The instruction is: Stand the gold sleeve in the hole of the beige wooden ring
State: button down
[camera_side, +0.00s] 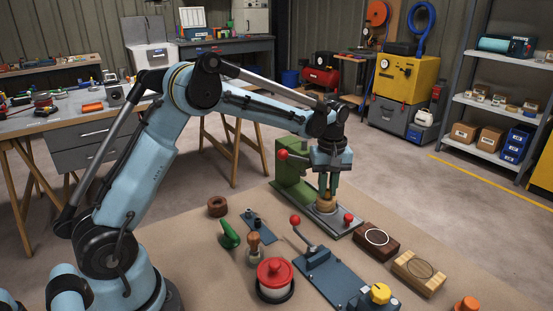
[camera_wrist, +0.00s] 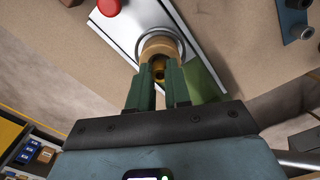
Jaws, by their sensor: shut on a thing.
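My gripper (camera_side: 328,187) points down over the beige wooden ring (camera_side: 325,207). In the wrist view my green fingers (camera_wrist: 160,72) are closed on the gold sleeve (camera_wrist: 158,70), which shows as a small round brassy end between them. The beige wooden ring (camera_wrist: 161,43) lies just beyond the fingertips, inside a metal ring on a pale plate. The sleeve overlaps the ring's near side in that view. The fingers hide most of the sleeve and part of the ring, so I cannot tell how far the sleeve is in the hole.
The plate (camera_side: 346,224) carries a red knob (camera_side: 348,218) beside the ring; a green press body (camera_side: 288,160) stands behind. A blue clamp plate (camera_side: 330,280), a red-lidded pot (camera_side: 275,278), a dark brown ring (camera_side: 217,206) and two wooden blocks (camera_side: 376,240) stand around.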

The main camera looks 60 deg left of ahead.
aim_at(327, 191)
jog(key=shift+f, duration=0.3)
jog(key=c, duration=1.4)
grip_release()
jog(key=shift+o, duration=0.2)
notch_tip(327, 191, up, 11)
jog(key=s+d+r+m+t, duration=0.2)
jog(key=s+m, duration=0.1)
jog(key=s, duration=0.2)
jog(key=s+d+r+m+t, duration=0.1)
jog(key=s+d+m+t, duration=0.15)
jog(key=s, duration=0.25)
jog(key=s+d+f+m+t, duration=0.1)
jog(key=s+f+m, duration=0.4)
jog(key=s, duration=0.5)
jog(key=shift+d+f+m+t, duration=0.2)
jog(key=shift+d+m+t, duration=0.05)
jog(key=shift+m+t, duration=0.6)
